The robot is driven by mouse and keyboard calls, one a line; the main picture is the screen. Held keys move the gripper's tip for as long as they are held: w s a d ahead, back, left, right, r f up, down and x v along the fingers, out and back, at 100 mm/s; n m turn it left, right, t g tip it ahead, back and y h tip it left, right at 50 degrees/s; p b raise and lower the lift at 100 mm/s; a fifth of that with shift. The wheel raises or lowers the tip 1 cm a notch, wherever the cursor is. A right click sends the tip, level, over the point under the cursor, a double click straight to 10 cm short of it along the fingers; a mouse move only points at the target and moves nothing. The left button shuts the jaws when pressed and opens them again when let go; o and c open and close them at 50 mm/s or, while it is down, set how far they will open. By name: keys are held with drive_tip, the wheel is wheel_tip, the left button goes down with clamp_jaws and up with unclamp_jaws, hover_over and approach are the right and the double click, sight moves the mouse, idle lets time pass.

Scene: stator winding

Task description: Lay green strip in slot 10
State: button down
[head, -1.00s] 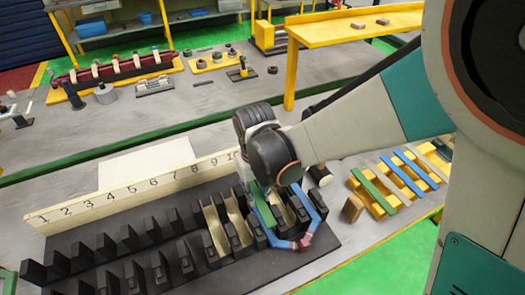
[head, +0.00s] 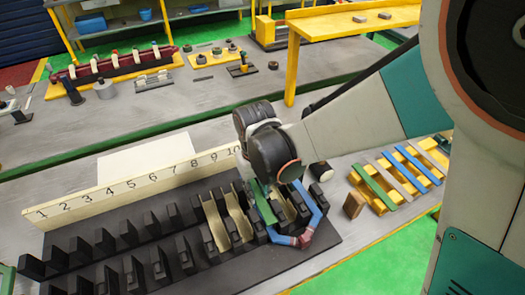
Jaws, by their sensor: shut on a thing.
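The dark stator block (head: 95,248) stands on the bench, with a cream number board (head: 125,185) marked 1 to 10 behind its slots. The green strip (head: 263,208) is at the slot below the number 10, lengthwise along it, over the left leg of a blue coil (head: 282,239). Whether it is fully down in the slot cannot be told. My gripper (head: 258,186) is at the strip's far end, shut on it; my wrist hides most of the fingers. Tan liners (head: 238,217) show in slots near the right end.
A yellow rack (head: 378,205) at right holds several strips, green, blue and greyish. A yellow raised shelf (head: 345,23) is behind my arm.

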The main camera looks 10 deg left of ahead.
sight(257, 194)
drive_tip(key=shift+f+b, duration=2.05)
drive_tip(key=shift+f, duration=0.4)
idle(0.5)
drive_tip(key=c, duration=1.2)
unclamp_jaws()
drive_tip(key=shift+c, duration=0.2)
drive_tip(key=shift+r+p, duration=0.6)
drive_tip(key=shift+r, duration=0.35)
drive_tip(key=shift+r+p, duration=2.55)
drive_tip(key=shift+r, duration=1.15)
drive_tip(key=shift+f, duration=0.2)
